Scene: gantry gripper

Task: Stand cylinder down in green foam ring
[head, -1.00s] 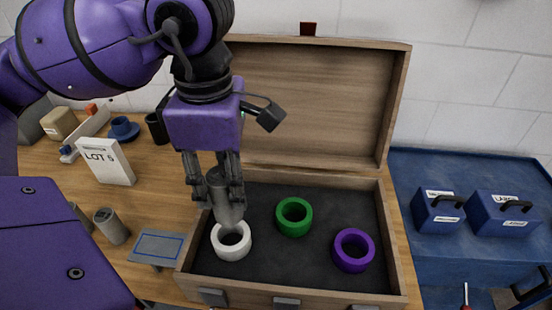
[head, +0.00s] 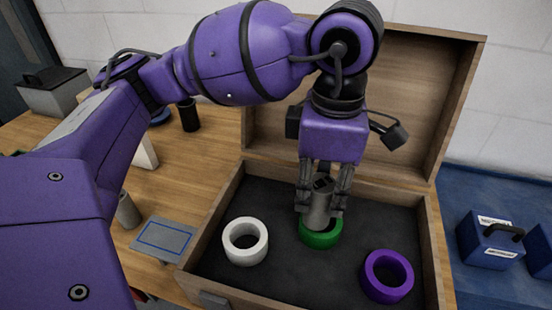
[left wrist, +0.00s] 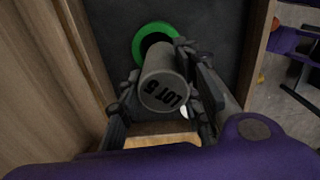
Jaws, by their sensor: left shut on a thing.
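My left gripper (head: 322,208) is shut on a grey metal cylinder (head: 318,200) and holds it roughly upright over the open wooden case. In the left wrist view the cylinder (left wrist: 164,80) shows "LOT 5" on its top face, between the two fingers (left wrist: 160,105). The green foam ring (head: 320,239) lies on the dark case floor just below the cylinder. In the left wrist view the green ring (left wrist: 149,34) shows partly behind the cylinder. The cylinder's lower end overlaps the ring in the head view; I cannot tell whether it is inside. My right gripper is not in view.
A white ring (head: 245,241) lies left of the green one and a purple ring (head: 387,276) lies to the right. The case's raised lid (head: 420,100) stands behind my gripper. Blue boxes (head: 489,240) sit on the right. A grey plate with a blue outline (head: 163,239) lies left of the case.

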